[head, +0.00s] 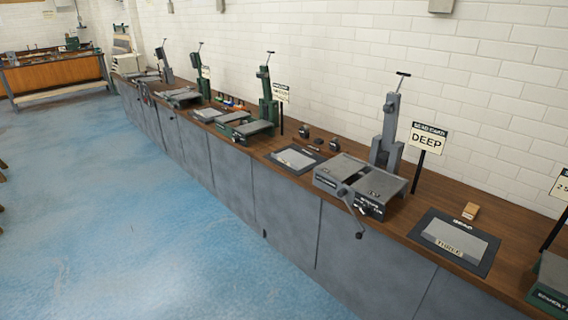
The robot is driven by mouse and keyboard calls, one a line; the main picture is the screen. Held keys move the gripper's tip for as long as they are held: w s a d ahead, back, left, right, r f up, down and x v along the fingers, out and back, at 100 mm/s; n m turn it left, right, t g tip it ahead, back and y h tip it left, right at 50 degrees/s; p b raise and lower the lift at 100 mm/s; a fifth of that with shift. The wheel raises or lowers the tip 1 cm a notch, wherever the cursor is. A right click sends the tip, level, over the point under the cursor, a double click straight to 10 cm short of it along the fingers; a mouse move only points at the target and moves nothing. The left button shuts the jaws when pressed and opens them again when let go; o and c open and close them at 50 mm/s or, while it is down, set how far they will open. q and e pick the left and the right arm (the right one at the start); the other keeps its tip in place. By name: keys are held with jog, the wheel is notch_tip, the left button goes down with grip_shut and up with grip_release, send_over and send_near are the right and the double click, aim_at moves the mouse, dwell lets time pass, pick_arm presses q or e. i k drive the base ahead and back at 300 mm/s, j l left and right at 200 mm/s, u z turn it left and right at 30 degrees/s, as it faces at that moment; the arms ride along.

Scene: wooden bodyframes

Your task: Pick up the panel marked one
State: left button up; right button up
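A flat grey panel (462,238) lies on a dark mat on the bench at the right. Its front label is small and looks like "THREE", but I cannot be sure. Another light grey panel (295,158) lies on a dark mat farther along the bench; its mark is too small to read. I cannot make out a panel marked one. Neither of my grippers is in view.
A long wooden bench top (400,218) on grey cabinets runs along a white brick wall. It carries a grey machine (362,185), a "DEEP" sign (427,138), a green machine (268,100) and a small wooden block (470,210). The blue floor (130,210) at left is clear.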

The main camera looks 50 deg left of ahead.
aim_at(293, 159)
jog(key=u, duration=1.55)
jog(key=i+z, duration=0.1)
jog(key=z, duration=0.45)
jog(key=i+j+z, duration=0.65)
jog(key=i+j, duration=0.35)
jog(key=j, duration=0.15)
jog(key=i+j, duration=0.25)
jog(key=i+j+z, duration=0.1)
jog(key=j, duration=0.3)
jog(key=i+j, duration=0.5)
jog(key=j, duration=0.25)
jog(key=i+j+z, duration=0.1)
jog(key=j, duration=0.25)
jog(key=i, duration=0.1)
